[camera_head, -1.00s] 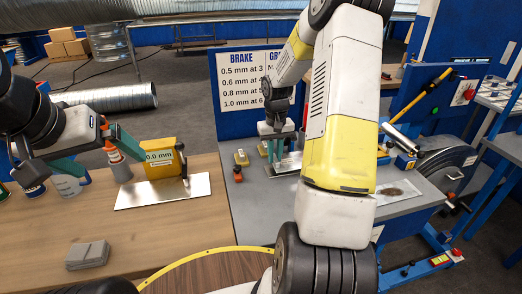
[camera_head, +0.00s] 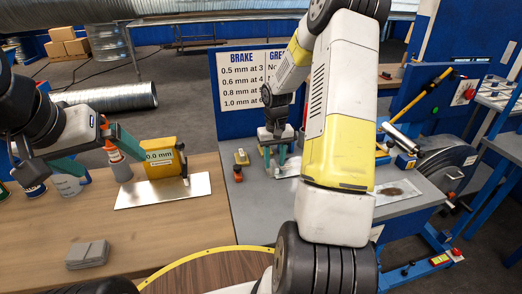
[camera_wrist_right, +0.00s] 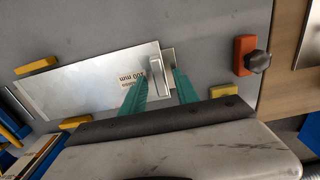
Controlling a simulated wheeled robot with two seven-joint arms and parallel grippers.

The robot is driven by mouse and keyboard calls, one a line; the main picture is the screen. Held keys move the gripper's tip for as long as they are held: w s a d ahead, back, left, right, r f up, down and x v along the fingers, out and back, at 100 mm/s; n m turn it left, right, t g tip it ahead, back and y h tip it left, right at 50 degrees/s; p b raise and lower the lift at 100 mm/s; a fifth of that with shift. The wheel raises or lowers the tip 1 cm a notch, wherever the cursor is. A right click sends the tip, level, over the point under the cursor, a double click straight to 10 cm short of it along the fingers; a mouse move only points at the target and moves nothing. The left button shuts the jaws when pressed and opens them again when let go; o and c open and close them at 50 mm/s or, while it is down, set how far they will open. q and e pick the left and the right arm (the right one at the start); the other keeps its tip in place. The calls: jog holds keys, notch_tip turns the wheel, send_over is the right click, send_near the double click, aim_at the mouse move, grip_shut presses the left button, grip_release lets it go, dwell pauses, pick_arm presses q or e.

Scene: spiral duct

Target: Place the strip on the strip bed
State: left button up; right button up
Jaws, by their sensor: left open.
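The strip (camera_wrist_right: 85,80) is a bright flat metal plate marked 100 mm. In the right wrist view it lies on the grey bench top, with yellow blocks (camera_wrist_right: 36,66) near its edges; these seem to mark the strip bed. A small metal grip block (camera_wrist_right: 156,76) stands at its right end. My right gripper (camera_wrist_right: 162,80) has its green fingers apart around this block, with a gap visible. In the head view the right gripper (camera_head: 274,160) is over the strip (camera_head: 290,167), partly hidden by my arm. My left gripper (camera_head: 132,152) is open and empty above the wooden table.
An orange clamp with a dark knob (camera_wrist_right: 245,56) stands right of the strip. Another metal sheet (camera_head: 150,194) lies on the wooden table by a yellow gauge box (camera_head: 163,158). The wooden table's middle is clear.

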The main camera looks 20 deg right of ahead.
notch_tip(320, 180, up, 12)
jog(key=f, duration=0.1)
jog(key=s+a+r+t, duration=0.3)
jog(key=s+a+r, duration=0.3)
jog(key=s+r, duration=0.45)
jog(key=s+a+r+t+y, duration=0.1)
jog(key=s+a+r, duration=0.1)
jog(key=s, duration=0.4)
jog(key=s+a+r+n+t+y, duration=0.1)
jog(key=s+a+r+t, duration=0.1)
jog(key=s, duration=0.4)
jog(key=a+r, duration=0.1)
jog(key=a, duration=0.1)
jog(key=shift+s+a, duration=0.25)
jog(key=shift+a, duration=0.15)
jog(key=shift+r, duration=0.1)
